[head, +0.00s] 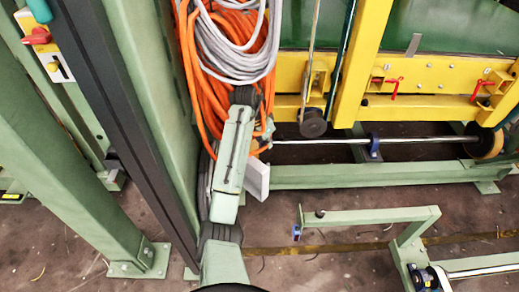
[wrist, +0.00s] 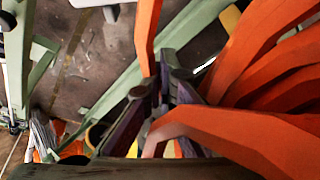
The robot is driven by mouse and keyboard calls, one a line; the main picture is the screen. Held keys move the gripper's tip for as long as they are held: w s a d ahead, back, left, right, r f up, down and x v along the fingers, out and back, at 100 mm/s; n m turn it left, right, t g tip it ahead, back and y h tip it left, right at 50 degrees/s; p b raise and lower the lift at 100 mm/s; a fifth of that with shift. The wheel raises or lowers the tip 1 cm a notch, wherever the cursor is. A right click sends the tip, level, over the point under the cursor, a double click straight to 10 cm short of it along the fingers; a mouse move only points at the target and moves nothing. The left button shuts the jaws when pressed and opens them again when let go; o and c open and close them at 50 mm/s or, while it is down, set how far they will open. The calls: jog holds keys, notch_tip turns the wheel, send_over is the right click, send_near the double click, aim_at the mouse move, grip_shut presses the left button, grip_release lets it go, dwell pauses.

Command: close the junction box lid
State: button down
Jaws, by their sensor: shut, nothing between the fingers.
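A small pale grey box or panel (head: 257,180) shows beside my arm, low against the green post in the head view. It may be the junction box or its lid, but I cannot tell which, nor how far the lid is open. My gripper (wrist: 164,76) shows in the wrist view with its dark fingers together and nothing between them. It is among thick orange cables (wrist: 250,50), and one cable loop crosses in front of the fingers. In the head view my gripper cannot be made out clearly among the cables. No lid is clearly visible in the wrist view.
Orange and grey cable coils (head: 235,40) hang on the green post (head: 150,70) around my arm. A switch box with a red knob (head: 38,36) is at upper left. A yellow frame (head: 360,60) stands right. Some floor (head: 380,190) is clear below it.

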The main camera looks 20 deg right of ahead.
notch_tip(320, 180, down, 9)
jog(key=p, duration=0.2)
jog(key=shift+s+a, duration=0.25)
jog(key=shift+a, duration=0.15)
dwell(0.3)
